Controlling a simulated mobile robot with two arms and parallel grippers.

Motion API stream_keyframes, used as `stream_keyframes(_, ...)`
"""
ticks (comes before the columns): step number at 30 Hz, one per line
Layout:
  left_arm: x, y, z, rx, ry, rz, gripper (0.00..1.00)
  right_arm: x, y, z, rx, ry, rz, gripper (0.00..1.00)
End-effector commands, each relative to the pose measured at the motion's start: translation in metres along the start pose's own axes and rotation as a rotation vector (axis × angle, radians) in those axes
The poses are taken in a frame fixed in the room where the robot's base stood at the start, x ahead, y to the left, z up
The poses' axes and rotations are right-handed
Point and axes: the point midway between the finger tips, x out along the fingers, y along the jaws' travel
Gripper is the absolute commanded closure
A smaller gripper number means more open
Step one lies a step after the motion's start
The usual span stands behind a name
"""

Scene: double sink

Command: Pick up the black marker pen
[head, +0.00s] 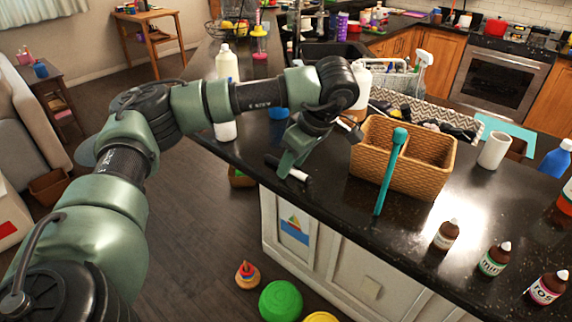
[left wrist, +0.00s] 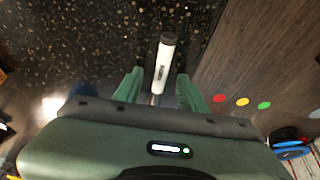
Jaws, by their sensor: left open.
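The marker pen (head: 299,175) lies on the dark countertop close to its edge. In the left wrist view the marker pen (left wrist: 165,63) shows a white barrel with a dark end pointing away from me. My left gripper (head: 289,165) reaches down over the pen and hides its middle in the head view. In the left wrist view my left gripper (left wrist: 159,82) is open, with one green finger on each side of the pen's near part. A gap shows between the pen and each finger. My right gripper is in neither view.
A wicker basket (head: 427,178) stands right of the gripper, with a teal stick-like object (head: 391,172) upright at its front. Small brown bottles (head: 446,235) stand at the front right. A blue cup (head: 278,124) and white bottle (head: 227,66) stand behind. The counter drops to the wooden floor (head: 205,240).

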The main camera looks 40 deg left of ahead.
Motion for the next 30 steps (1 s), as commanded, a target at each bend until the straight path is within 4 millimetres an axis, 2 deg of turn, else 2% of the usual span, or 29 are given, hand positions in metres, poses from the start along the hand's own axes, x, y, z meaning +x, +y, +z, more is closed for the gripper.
stream_keyframes(3,0.002,0.0,0.0,0.001,0.0,0.0,0.59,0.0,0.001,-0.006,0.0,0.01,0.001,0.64)
stream_keyframes(14,0.003,0.0,0.001,0.0,0.0,0.0,0.59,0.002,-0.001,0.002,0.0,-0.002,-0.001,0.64)
stream_keyframes(15,0.003,0.0,0.001,0.0,0.0,0.0,0.65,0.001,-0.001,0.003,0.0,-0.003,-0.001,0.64)
stream_keyframes(19,0.003,0.0,0.001,0.0,0.0,0.0,1.0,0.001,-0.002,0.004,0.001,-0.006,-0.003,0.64)
stream_keyframes(30,0.0,0.0,0.0,0.0,0.0,0.0,1.0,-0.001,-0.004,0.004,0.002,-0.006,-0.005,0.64)
